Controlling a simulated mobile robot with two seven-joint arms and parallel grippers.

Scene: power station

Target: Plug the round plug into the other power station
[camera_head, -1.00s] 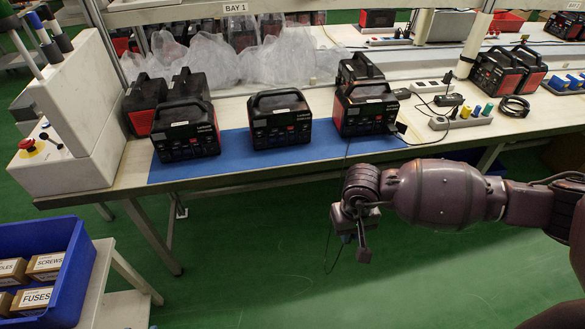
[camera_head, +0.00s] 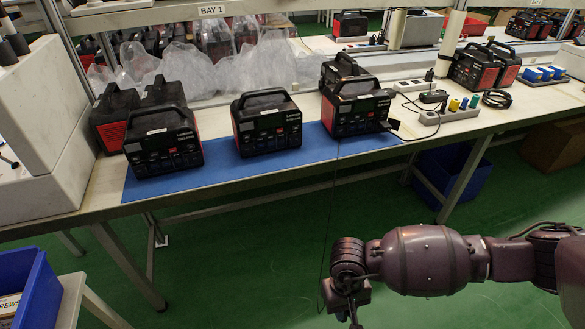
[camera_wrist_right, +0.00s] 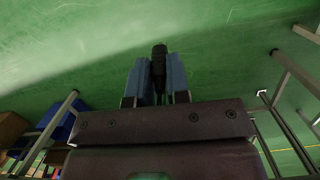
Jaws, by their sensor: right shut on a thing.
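My right gripper (camera_wrist_right: 160,85) is shut on a dark plug (camera_wrist_right: 159,58), gripped between its two blue-grey fingers. In the head view the right gripper (camera_head: 347,306) hangs in front of the bench, low in the picture, and the plug is hard to make out there. A thin dark cable (camera_head: 332,200) hangs over the bench edge towards it. On the blue mat (camera_head: 220,172) stand three black-and-red power stations: left (camera_head: 163,150), middle (camera_head: 267,128) and right (camera_head: 357,112). Something is plugged in at the right one's lower right edge. My left gripper is out of view.
Other power stations (camera_head: 117,117) stand behind the row. A white machine housing (camera_head: 35,120) bounds the left. A blue bin (camera_head: 28,292) stands lower left. Green floor is clear.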

